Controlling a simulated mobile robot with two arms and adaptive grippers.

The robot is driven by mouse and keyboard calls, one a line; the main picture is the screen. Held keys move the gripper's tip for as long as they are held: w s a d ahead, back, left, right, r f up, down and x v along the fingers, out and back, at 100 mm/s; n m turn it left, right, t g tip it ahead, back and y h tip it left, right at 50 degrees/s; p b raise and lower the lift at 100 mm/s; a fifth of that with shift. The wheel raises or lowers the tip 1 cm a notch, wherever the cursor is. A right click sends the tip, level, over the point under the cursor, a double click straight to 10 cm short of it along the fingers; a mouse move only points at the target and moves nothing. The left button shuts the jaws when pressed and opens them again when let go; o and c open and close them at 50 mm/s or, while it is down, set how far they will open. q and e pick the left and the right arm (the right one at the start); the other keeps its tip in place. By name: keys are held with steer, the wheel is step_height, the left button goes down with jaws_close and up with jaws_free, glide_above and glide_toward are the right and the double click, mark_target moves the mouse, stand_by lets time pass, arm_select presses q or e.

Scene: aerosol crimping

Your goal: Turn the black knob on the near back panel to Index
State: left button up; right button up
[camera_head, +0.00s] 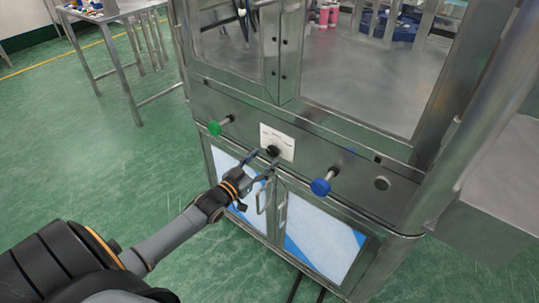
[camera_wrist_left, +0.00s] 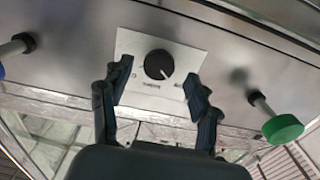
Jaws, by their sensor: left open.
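The black knob (camera_head: 273,151) sits on a white label plate (camera_head: 283,140) on the steel panel, between a green button and a blue button. In the left wrist view the knob (camera_wrist_left: 159,65) shows a white pointer line toward the lower right, and the small print on the plate (camera_wrist_left: 186,50) is too small to read. My left gripper (camera_head: 262,163) is just in front of the knob. In the left wrist view its open fingers (camera_wrist_left: 157,90) stand on either side of the knob, apart from it, with nothing between them but the plate. My right gripper is not in view.
The green button (camera_head: 215,128) and the blue button (camera_head: 321,187) stick out on stems on either side of the plate. Below are cabinet doors with handles (camera_head: 263,198). A steel table (camera_head: 110,12) stands at the far left.

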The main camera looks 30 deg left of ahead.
mark_target(271, 154)
arm_select(q)
steer(key=shift+w+d, duration=0.15)
steer(key=shift+w, duration=1.65)
steer(key=c, duration=1.2)
